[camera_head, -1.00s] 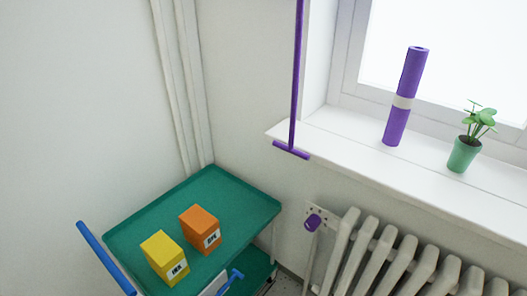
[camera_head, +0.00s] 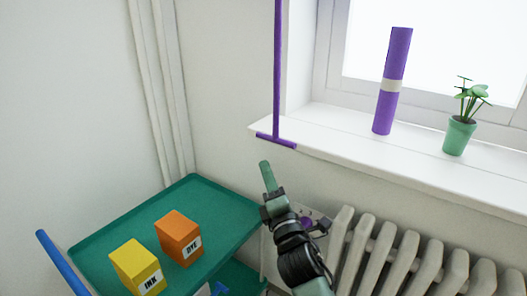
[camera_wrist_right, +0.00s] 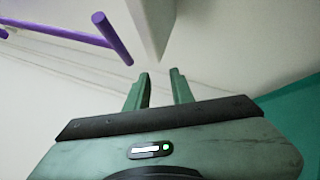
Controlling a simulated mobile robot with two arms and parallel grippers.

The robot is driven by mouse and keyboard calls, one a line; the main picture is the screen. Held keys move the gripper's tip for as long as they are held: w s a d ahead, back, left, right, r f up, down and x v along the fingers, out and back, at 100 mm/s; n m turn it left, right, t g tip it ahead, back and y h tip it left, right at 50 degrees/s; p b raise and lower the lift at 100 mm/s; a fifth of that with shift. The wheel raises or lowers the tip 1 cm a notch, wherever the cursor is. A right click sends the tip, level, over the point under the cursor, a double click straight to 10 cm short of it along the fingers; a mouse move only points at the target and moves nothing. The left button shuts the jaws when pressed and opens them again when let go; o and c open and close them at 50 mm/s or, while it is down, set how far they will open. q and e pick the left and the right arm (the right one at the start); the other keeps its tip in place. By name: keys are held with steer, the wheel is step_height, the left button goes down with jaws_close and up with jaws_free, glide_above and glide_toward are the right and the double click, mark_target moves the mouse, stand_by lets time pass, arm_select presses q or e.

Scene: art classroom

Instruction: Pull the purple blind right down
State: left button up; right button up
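The purple pull rod (camera_head: 277,70) hangs upright at the left end of the window sill. It ends in a short purple crossbar (camera_head: 276,141) near the sill's left corner. The blind above is out of view. My right gripper (camera_head: 267,172) is below the crossbar, pointing up and apart from it. In the right wrist view my right gripper (camera_wrist_right: 159,74) has its two fingers spread with nothing between them. The crossbar (camera_wrist_right: 113,40) shows there just beyond the fingers, up and left, with the rod (camera_wrist_right: 55,33) behind. My left gripper is not in view.
A purple roll (camera_head: 400,52) and a potted plant (camera_head: 460,136) stand on the white sill (camera_head: 350,148). A radiator (camera_head: 400,258) is below it. A green trolley (camera_head: 110,232) at lower left carries a yellow ink box (camera_head: 130,262) and an orange dye box (camera_head: 175,232).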

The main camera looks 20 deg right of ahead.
mark_target(264, 137)
steer(key=shift+n+t, duration=0.5)
steer(key=shift+t, duration=0.1)
steer(key=w+r, duration=0.1)
steer(key=r, duration=0.1)
steer(key=w+r, duration=0.2)
steer(key=r, duration=0.1)
steer(key=w+r, duration=0.2)
steer(key=shift+d+r, duration=0.2)
steer(key=shift+d, duration=0.1)
steer(key=shift+w+r, duration=0.1)
steer(key=shift+w, duration=0.25)
jaws_close()
stand_by(0.3)
